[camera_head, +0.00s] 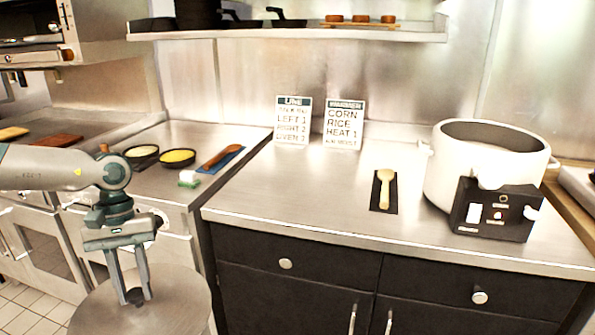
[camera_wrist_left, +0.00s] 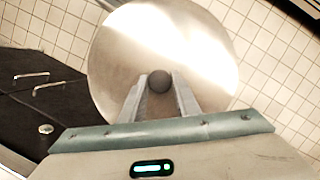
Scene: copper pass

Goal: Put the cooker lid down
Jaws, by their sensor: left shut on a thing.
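My left gripper (camera_head: 137,291) is shut on the dark round knob of the cooker lid (camera_head: 180,308). The lid is a round, flat, shiny metal disc, held level in front of the counter and lower than its top. In the left wrist view the lid (camera_wrist_left: 205,45) hangs over the tiled floor, with its knob between the fingers of the gripper (camera_wrist_left: 160,82). The white cooker (camera_head: 437,175) stands open on the right of the counter, with a black control box on its front. My right gripper does not show.
The steel counter (camera_head: 290,190) has a wide bare stretch left of a wooden spoon (camera_head: 387,188) on a dark mat. Two signs (camera_head: 344,124) stand at the back. Bowls (camera_head: 177,158) and a brown-handled tool (camera_head: 222,156) lie on the left section. Dark drawers (camera_head: 300,263) are below.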

